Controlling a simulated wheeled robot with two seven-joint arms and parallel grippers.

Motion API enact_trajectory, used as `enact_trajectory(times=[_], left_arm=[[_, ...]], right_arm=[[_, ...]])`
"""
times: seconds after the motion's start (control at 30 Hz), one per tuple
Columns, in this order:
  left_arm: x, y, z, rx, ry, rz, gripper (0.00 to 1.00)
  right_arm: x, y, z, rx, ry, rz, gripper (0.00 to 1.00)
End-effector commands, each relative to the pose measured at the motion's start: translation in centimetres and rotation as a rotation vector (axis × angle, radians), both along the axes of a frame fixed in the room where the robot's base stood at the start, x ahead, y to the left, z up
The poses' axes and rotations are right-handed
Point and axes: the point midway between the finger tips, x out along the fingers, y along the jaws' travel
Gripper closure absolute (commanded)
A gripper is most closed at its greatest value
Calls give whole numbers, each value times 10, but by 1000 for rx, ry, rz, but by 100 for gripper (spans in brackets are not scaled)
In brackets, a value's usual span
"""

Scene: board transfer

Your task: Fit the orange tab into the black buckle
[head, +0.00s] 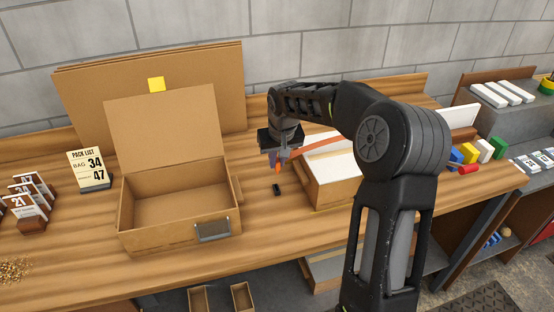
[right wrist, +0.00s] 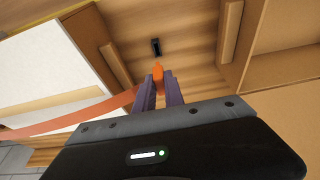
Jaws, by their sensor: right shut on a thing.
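The black buckle (head: 277,188) is a small dark piece lying on the wooden table, between the open cardboard box and the white-topped box. It also shows in the right wrist view (right wrist: 156,47), with a slot in it. My right gripper (head: 274,161) is shut on the orange tab (right wrist: 158,73), whose tip sticks out past the purple fingers toward the buckle. The tab is above the buckle and apart from it. An orange strap (right wrist: 75,115) runs from the tab to the white-topped box. My left gripper is not in view.
An open cardboard box (head: 125,215) with a metal plate stands left of the buckle. The white-topped box (head: 320,193) stands close on the right. A pack list card (head: 89,168) and numbered cards are at left. Bare table lies around the buckle.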

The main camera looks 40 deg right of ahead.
Motion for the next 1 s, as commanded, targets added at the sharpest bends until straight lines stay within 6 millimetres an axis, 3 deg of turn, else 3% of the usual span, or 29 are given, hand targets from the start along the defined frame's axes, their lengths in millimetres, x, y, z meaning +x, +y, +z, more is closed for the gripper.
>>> enact_trajectory(times=[0.5, 1.0], left_arm=[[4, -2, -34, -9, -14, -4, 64], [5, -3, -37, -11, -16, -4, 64]], right_arm=[[0, 0, -48, 0, 1, 0, 100], [0, 0, -54, 0, 1, 0, 100]])
